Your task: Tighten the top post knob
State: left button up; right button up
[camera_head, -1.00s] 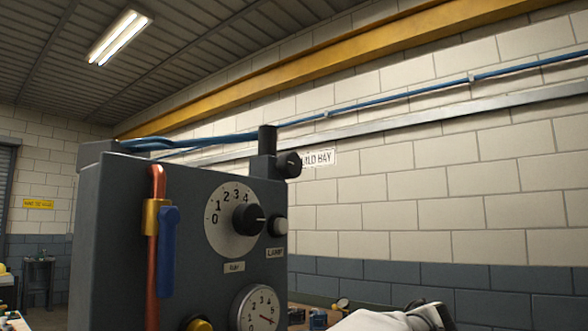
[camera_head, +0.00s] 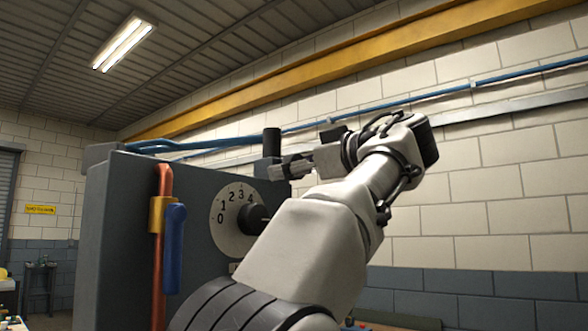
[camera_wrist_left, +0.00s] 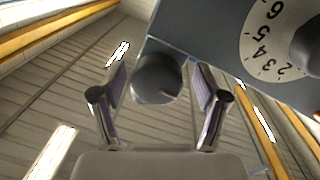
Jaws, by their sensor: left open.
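The top post knob (camera_wrist_left: 157,79) is a dark round knob. In the left wrist view it sits between the two open fingers of my left gripper (camera_head: 282,169), with a visible gap on each side. In the head view the gripper reaches the short dark post (camera_head: 272,142) on top of the grey casing (camera_head: 115,230), and the fingers and wrist largely hide the knob. Contact with the knob does not show. My right gripper is not in view.
A numbered dial (camera_head: 229,222) with a black knob is on the casing front, close to my arm; it also shows in the wrist view (camera_wrist_left: 262,52). A copper pipe (camera_head: 159,270) with a blue lever (camera_head: 174,245) runs up the front. A blue hose (camera_head: 190,142) passes behind.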

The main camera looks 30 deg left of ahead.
pick_arm(q)
jog(key=shift+w+d, duration=0.1)
jog(key=shift+c, duration=1.3)
jog(key=c, duration=0.9)
